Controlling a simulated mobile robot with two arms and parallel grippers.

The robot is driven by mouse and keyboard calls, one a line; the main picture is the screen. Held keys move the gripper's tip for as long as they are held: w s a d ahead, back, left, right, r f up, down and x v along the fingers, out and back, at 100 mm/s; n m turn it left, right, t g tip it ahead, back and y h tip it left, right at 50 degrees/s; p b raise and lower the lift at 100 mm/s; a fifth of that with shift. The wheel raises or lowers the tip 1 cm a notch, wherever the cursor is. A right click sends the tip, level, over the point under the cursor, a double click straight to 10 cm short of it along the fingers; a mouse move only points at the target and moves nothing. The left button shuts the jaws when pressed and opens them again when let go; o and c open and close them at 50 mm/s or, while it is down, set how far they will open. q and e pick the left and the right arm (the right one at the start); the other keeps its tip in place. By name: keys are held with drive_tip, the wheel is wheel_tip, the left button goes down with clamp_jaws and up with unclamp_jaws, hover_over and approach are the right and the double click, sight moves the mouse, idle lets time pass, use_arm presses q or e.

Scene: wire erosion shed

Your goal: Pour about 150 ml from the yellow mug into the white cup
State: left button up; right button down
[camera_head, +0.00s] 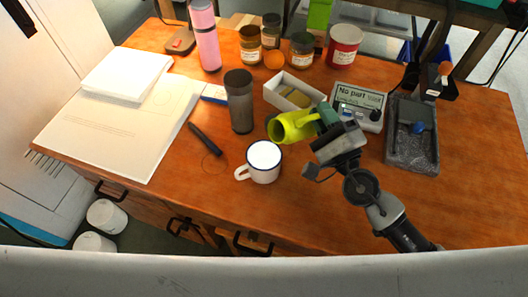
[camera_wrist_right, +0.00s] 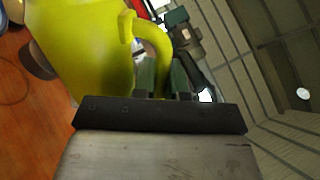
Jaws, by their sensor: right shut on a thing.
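The yellow mug (camera_head: 291,126) is held in the air above the table, tilted on its side with its mouth facing left. My right gripper (camera_head: 322,118) is shut on its handle; the mug and its handle also show close up in the right wrist view (camera_wrist_right: 82,45). The white cup (camera_head: 263,163) with a dark rim stands upright on the table, below and left of the mug's mouth, apart from it. The cup's inside looks white; I cannot make out any liquid or stream. My left gripper is not in view.
A dark grey tumbler (camera_head: 240,102) stands behind the cup. A white box (camera_head: 291,91), a display device (camera_head: 358,105) and a grey tray (camera_head: 412,135) lie behind and right. A black marker (camera_head: 205,138) lies left. The table front is clear.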

drive_tip(key=shift+s+a+r+n, duration=0.1)
drive_tip(key=shift+a+n, duration=0.05)
drive_tip(key=shift+n, duration=0.55)
drive_tip(key=shift+s+a+r, duration=0.1)
drive_tip(key=shift+r, duration=0.05)
drive_tip(key=shift+s+a+r+n+y, duration=0.2)
drive_tip(key=shift+a+r+n+y, duration=0.15)
drive_tip(key=shift+n+y, duration=0.3)
drive_tip(key=shift+s+a+r+n+p, duration=0.1)
drive_tip(key=shift+r+n+p, duration=0.15)
drive_tip(key=shift+n+p, duration=0.2)
idle(0.6)
drive_tip(key=shift+r+n, duration=0.15)
drive_tip(key=shift+n, duration=0.15)
drive_tip(key=shift+r+n+g+y, duration=0.25)
drive_tip(key=shift+n+g+y, duration=0.05)
drive_tip(key=shift+n+y, duration=0.2)
idle(0.6)
